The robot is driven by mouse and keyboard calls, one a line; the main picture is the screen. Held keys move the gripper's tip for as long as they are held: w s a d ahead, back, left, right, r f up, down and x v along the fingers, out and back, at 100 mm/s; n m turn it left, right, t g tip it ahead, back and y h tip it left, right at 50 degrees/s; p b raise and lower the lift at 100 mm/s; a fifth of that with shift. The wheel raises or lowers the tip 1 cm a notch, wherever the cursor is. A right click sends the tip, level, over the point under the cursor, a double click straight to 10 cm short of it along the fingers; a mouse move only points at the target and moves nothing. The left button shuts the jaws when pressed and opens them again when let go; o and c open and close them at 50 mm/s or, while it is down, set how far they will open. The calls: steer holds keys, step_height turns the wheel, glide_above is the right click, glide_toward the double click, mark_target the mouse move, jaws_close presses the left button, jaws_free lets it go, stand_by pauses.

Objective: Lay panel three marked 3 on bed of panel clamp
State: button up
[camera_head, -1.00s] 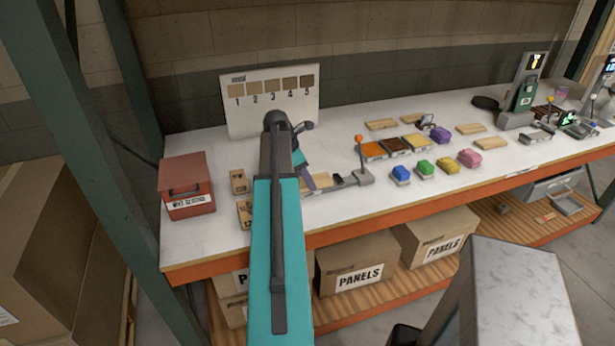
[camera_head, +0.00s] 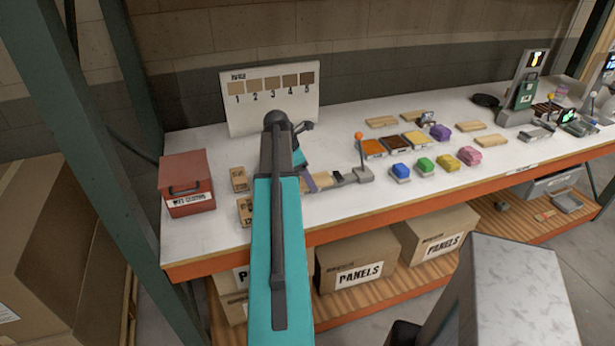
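The panel clamp (camera_head: 366,176) stands on the bench, with an orange-knobbed lever upright at its right end. A tan wooden surface (camera_head: 322,179) shows at its left part; I cannot tell whether it is a panel or the bare bed. My teal arm reaches over the bench from the front. My gripper (camera_head: 311,181) is low at the clamp's left end, mostly hidden behind my arm; a purplish finger shows beside the tan surface. Its opening and any hold are hidden. I cannot make out a panel marked 3; light wooden panels lie farther back, one here (camera_head: 382,123).
A sample board (camera_head: 243,110) numbered 1 to 5 stands behind my arm. A red box (camera_head: 187,184) and two small marked panels (camera_head: 239,180) lie left. Colored blocks (camera_head: 401,171) and colorant trays (camera_head: 394,144) sit right of the clamp. Bare white bench shows between them.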

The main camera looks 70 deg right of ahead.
steer(key=shift+r, duration=0.2)
steer(key=b+v, duration=0.2)
steer(key=v, duration=0.9)
steer(key=shift+r+b, duration=0.35)
steer(key=shift+r, duration=0.05)
steer(key=shift+w+a, duration=0.1)
steer(key=shift+a, duration=0.05)
stand_by(0.4)
